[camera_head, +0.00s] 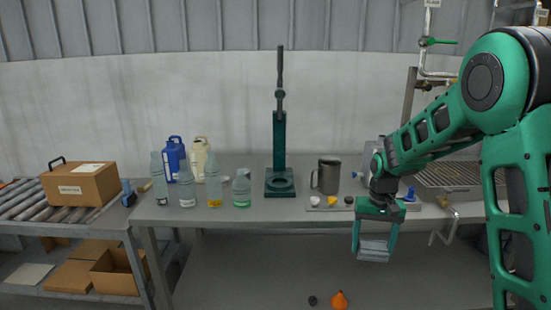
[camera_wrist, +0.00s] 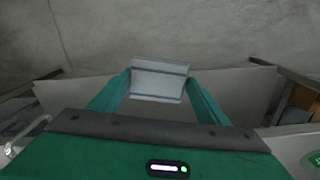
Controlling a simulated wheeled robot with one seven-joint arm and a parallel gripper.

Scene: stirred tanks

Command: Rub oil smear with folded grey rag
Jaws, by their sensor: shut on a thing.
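The folded grey rag (camera_head: 373,252) is a small pale grey pad with darker bands. My gripper (camera_head: 374,245) is shut on it, with one green finger at each side. The rag also shows between the fingertips in the wrist view (camera_wrist: 160,79). In the head view the rag hangs clear in front of the bench's front edge. I cannot make out the oil smear in either view.
The grey bench (camera_head: 330,215) holds several bottles at left, a green press stand (camera_head: 279,150), a metal mug (camera_head: 326,176) and a strip of small coloured parts. A brown box (camera_head: 80,184) sits on rollers at far left. An orange object (camera_head: 339,299) lies below the bench.

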